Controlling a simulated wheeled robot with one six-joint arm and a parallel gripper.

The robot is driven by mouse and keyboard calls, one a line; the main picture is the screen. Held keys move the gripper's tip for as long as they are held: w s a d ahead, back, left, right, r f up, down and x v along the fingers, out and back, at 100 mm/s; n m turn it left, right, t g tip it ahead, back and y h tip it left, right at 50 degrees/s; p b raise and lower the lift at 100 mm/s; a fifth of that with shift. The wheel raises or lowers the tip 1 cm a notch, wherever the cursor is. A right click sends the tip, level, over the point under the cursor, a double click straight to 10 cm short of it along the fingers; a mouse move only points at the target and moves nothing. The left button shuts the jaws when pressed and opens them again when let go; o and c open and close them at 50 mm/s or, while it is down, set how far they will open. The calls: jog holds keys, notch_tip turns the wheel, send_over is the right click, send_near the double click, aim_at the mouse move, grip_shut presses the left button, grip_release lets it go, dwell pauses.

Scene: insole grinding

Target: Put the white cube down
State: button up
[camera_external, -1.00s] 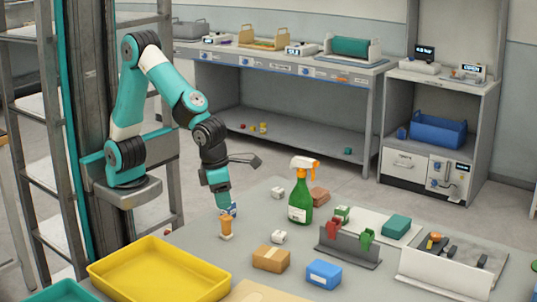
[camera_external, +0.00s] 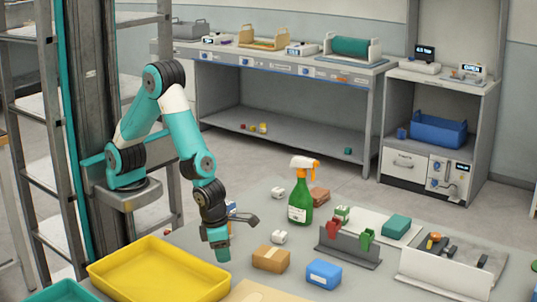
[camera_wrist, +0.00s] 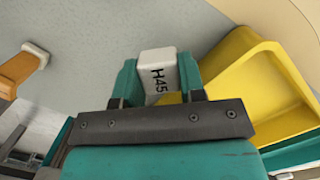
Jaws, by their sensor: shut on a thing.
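In the external view my gripper (camera_external: 219,257) points down over the grey table, close to the right edge of the yellow tray (camera_external: 150,245). The held cube cannot be made out there. I cannot tell whether the cube touches the table. Two other white blocks stand on the table, one (camera_external: 279,237) to the right of my gripper and one (camera_external: 277,193) further back.
A cardboard box (camera_external: 271,258) and a blue box (camera_external: 323,273) stand to the right of my gripper. A green spray bottle (camera_external: 299,203) stands behind them. The yellow tray also shows in the wrist view (camera_wrist: 245,75). An orange-brown object (camera_wrist: 22,68) stands left there. Bare grey table lies between.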

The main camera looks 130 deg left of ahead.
jog(key=shift+f, duration=2)
jog(key=shift+f, duration=0.1)
jog(key=o, duration=0.9)
